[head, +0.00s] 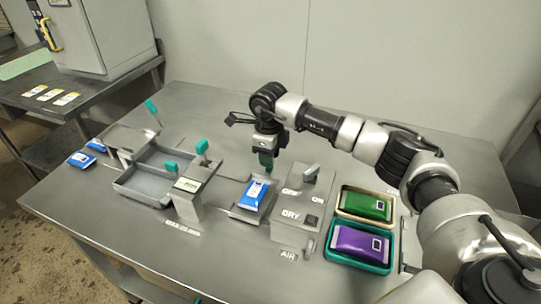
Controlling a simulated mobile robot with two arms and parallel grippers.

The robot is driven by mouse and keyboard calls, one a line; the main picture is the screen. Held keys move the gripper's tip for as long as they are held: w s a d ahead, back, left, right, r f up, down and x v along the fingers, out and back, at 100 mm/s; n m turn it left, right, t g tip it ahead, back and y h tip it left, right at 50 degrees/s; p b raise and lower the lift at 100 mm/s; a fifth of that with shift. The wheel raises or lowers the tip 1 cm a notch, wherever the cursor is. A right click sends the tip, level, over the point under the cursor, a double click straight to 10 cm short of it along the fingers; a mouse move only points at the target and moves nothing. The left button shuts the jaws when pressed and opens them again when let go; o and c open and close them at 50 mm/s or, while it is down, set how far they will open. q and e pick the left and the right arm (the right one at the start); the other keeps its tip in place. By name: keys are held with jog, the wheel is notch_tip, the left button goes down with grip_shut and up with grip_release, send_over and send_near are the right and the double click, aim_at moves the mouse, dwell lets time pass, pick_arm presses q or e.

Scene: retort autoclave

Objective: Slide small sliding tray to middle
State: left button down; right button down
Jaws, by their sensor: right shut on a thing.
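The small sliding tray (243,215) is a grey metal tray at the centre of the bench, between the grey sealing unit and the switch box. A blue and white packet (256,194) lies in it. My right gripper (267,150) points down at the tray's far end and is shut on a teal handle (266,162). The handle appears to belong to this tray, though the gripper hides its top and the joint is hard to see. My left gripper is not in view.
A switch box (293,215) marked DRY and AIR stands close right of the tray. Further right are a green packet (366,205) and a purple packet (357,242) in trays. Left are a larger grey tray (140,190), teal-handled levers (202,147) and blue packets (81,159).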

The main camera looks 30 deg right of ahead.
jog(key=c, duration=0.8)
grip_release()
jog(key=shift+c, duration=0.2)
jog(key=shift+r, duration=0.1)
notch_tip(320, 180, up, 11)
jog(key=shift+f, duration=0.15)
